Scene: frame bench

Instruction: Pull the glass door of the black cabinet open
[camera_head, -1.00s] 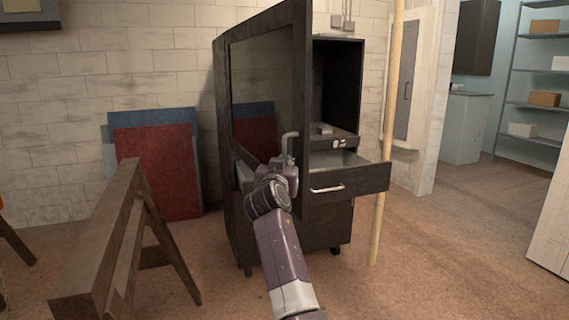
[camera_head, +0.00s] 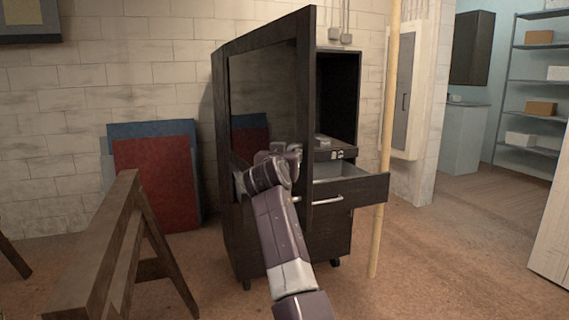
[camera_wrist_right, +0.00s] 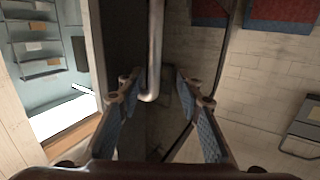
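The black cabinet (camera_head: 336,100) stands against the wall. Its glass door (camera_head: 262,90) is swung well out towards me, leaving the shelf space behind it exposed. My right arm comes in from the bottom, and its gripper (camera_head: 287,158) is at the door's free edge, covering the handle in the head view. In the right wrist view, the metal bar handle (camera_wrist_right: 155,50) runs down between the two blue-padded fingers of the right gripper (camera_wrist_right: 157,88). The fingers are spread, with gaps to the bar. My left gripper is not in view.
A drawer (camera_head: 345,190) under the shelf space is pulled out to the right. A thin upright pole (camera_head: 386,150) stands just right of it. A wooden sawhorse (camera_head: 110,240) is at the left front. Red and blue panels (camera_head: 157,175) lean on the wall.

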